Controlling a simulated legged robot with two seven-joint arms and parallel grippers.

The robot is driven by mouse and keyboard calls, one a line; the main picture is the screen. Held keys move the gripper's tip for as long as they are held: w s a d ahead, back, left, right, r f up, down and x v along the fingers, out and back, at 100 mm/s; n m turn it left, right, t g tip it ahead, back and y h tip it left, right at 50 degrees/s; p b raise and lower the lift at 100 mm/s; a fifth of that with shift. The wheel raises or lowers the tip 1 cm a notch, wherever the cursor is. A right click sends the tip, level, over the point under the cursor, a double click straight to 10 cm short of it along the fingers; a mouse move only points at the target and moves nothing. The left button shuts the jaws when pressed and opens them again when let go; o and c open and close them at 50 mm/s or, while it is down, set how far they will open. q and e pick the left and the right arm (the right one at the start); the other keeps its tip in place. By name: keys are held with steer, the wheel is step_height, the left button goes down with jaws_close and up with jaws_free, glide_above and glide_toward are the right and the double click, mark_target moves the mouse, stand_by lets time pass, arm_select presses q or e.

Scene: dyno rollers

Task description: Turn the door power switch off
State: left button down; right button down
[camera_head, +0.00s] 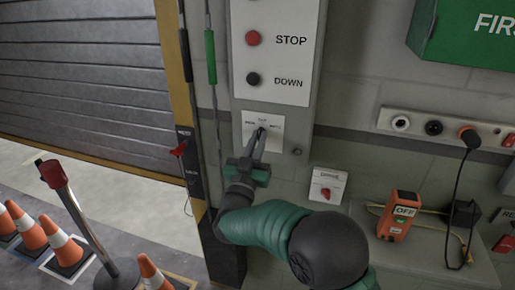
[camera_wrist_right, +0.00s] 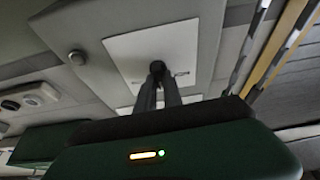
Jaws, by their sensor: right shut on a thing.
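The door power switch (camera_wrist_right: 157,68) is a dark knob on a pale square plate at the bottom of the door control panel. The plate (camera_head: 263,125) also shows in the head view, below the red STOP and black DOWN buttons. My right gripper (camera_head: 261,134) reaches up to the plate, and its fingers are closed on the knob. In the right wrist view my right gripper (camera_wrist_right: 158,82) has both fingertips at the knob. The fingers hide part of the knob, so its exact angle is hard to tell. My left gripper is not in view.
A red lever (camera_head: 180,149) is on the post to the left. A small white box with a red knob (camera_head: 327,187) is to the right. An orange device marked OFF (camera_head: 398,215) stands on a ledge. Orange cones (camera_head: 62,246) and a red-topped post (camera_head: 75,205) stand at the lower left.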

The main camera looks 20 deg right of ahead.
steer(key=shift+d+r+m+h, duration=0.15)
steer(key=shift+r+m+h, duration=0.2)
steer(key=shift+r, duration=0.2)
steer(key=c, duration=1.8)
jaws_free()
steer(key=shift+o, duration=1.1)
steer(key=shift+w+f, duration=0.1)
steer(key=shift+o, duration=0.5)
steer(key=shift+w+a+f, duration=0.1)
steer(key=shift+a+f, duration=0.05)
steer(key=shift+a, duration=0.05)
steer(key=shift+d+f, duration=0.2)
steer(key=shift+d, duration=0.05)
steer(key=shift+f, duration=0.15)
